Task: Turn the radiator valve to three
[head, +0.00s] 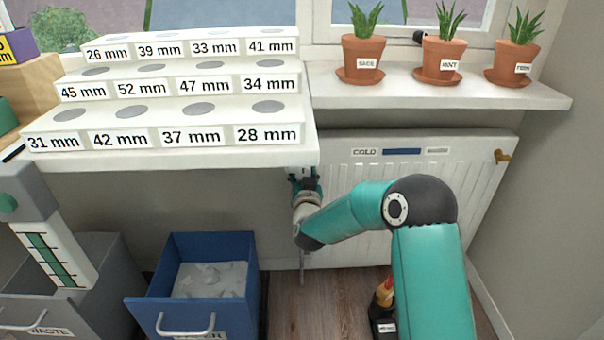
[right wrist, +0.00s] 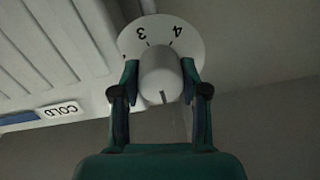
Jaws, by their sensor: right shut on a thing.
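The radiator valve is a white knob (right wrist: 161,75) in front of a round white dial (right wrist: 187,36) in the right wrist view. The numbers 3 and 4 show on the dial, upside down, with short tick marks. A dark line marks the knob's near end; I cannot tell which number it points to. My right gripper (right wrist: 160,84) is shut on the knob, one finger on each side. In the head view my right gripper (head: 304,180) is at the radiator's (head: 432,180) left end, below the shelf edge, and the valve is hidden. My left gripper is not in view.
A white stepped rack (head: 160,158) with size labels overhangs my right gripper. Potted plants (head: 362,55) stand on the sill (head: 440,92). A blue open bin (head: 200,310) and a grey waste bin (head: 95,315) stand below. A bottle (head: 383,300) stands on the floor near my right arm.

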